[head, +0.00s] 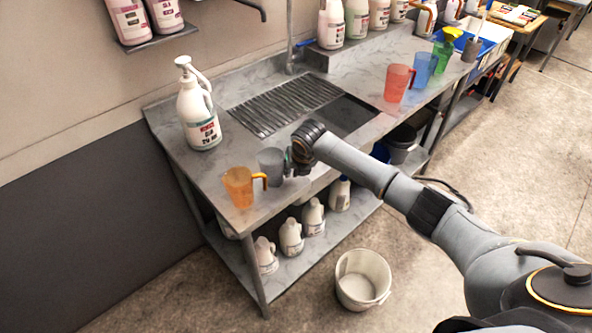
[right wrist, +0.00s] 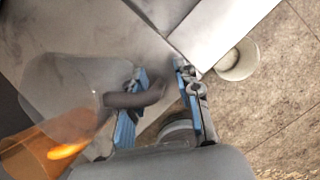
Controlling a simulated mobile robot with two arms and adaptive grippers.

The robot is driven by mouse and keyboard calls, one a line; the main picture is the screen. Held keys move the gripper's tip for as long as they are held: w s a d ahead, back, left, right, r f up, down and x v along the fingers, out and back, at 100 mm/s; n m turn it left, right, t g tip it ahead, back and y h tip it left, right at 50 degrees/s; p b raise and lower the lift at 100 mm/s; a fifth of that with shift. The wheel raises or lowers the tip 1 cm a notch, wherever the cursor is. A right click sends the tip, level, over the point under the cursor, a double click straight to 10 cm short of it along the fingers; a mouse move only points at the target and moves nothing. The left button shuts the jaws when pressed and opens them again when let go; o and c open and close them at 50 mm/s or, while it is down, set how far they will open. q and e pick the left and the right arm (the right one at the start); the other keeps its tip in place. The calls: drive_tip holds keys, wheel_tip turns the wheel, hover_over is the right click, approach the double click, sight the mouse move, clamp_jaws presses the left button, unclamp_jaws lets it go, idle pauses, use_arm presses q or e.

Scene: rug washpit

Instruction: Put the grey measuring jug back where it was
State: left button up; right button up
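The grey measuring jug (head: 271,163) is upright at the front of the steel counter, left of the sink; it is translucent and large in the right wrist view (right wrist: 70,85). Its dark handle (right wrist: 128,99) points toward my right gripper (right wrist: 160,105). In the right wrist view the blue-padded fingers are apart, with the handle's outer end in the gap between them. I see no closed grip on it. In the head view my right gripper (head: 299,163) is just right of the jug, partly hidden by its own wrist. My left gripper is not in view.
An orange jug (head: 239,187) stands close left of the grey one. A white pump bottle (head: 198,112) is behind, beside the sink's ribbed drainer (head: 285,103). Red (head: 398,83) and blue (head: 422,69) jugs stand further right. A white bucket (head: 362,279) is on the floor.

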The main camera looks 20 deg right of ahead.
drive_tip(key=shift+r, duration=0.15)
drive_tip(key=b+v, duration=0.1)
drive_tip(key=v, duration=1.1)
drive_tip(key=shift+b, duration=0.35)
